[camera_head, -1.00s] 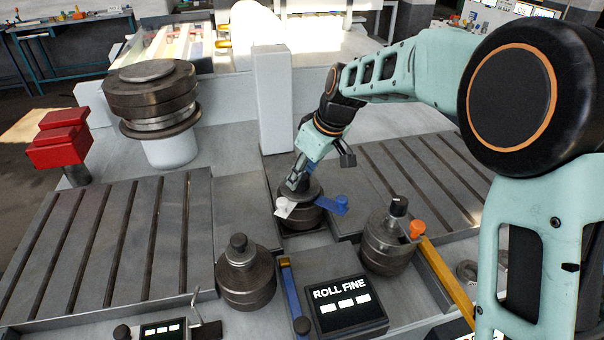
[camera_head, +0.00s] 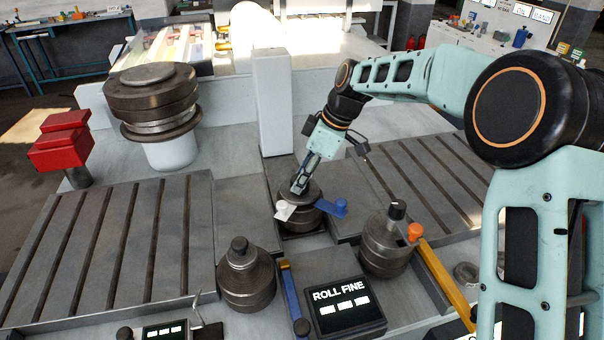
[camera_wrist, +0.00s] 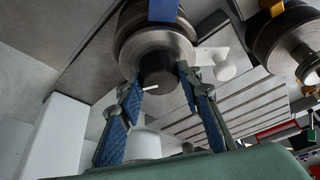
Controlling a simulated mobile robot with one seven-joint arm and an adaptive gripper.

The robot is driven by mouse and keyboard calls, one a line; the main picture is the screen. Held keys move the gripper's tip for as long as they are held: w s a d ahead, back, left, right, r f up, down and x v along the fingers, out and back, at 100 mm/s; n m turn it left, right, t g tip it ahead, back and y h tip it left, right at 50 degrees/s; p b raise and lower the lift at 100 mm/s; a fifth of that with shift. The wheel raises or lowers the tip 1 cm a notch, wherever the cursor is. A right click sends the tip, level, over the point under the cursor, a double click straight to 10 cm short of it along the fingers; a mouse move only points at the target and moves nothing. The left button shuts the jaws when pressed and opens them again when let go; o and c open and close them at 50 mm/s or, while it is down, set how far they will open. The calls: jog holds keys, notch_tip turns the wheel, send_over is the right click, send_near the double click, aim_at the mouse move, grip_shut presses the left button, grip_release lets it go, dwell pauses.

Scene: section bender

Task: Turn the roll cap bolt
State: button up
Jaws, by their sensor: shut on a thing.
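The middle roll (camera_head: 298,221) is a dark steel stack set in the gap between the slotted plates. Its cap carries a white tab (camera_head: 284,211) on the left and a blue lever (camera_head: 333,208) on the right. In the wrist view the cap bolt (camera_wrist: 158,66) is a dark round stub with a white index mark, above the pale cap disc. My gripper (camera_head: 299,187) reaches down onto the top of this roll. In the wrist view its blue-padded fingers (camera_wrist: 158,84) close on the bolt from both sides. The bolt is mostly hidden by the fingers in the head view.
Two other rolls stand in front, one left (camera_head: 246,275) and one right (camera_head: 388,245). A ROLL FINE panel (camera_head: 345,306) sits between them. A light upright post (camera_head: 273,100) rises close behind my gripper. An orange-knobbed lever (camera_head: 440,280) is at right.

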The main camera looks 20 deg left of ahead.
jog(key=n+g+p, duration=0.1)
jog(key=n, duration=0.1)
jog(key=n+p, duration=0.1)
jog(key=n, duration=0.1)
jog(key=shift+w+a+r+n+g+h+p, duration=0.1)
jog(key=shift+w+n+g+h+p, duration=0.05)
jog(key=shift+n+g+h+p, duration=0.25)
dwell(0.4)
jog(key=o, duration=1.2)
jog(key=shift+c, duration=0.2)
jog(key=v, duration=1.2)
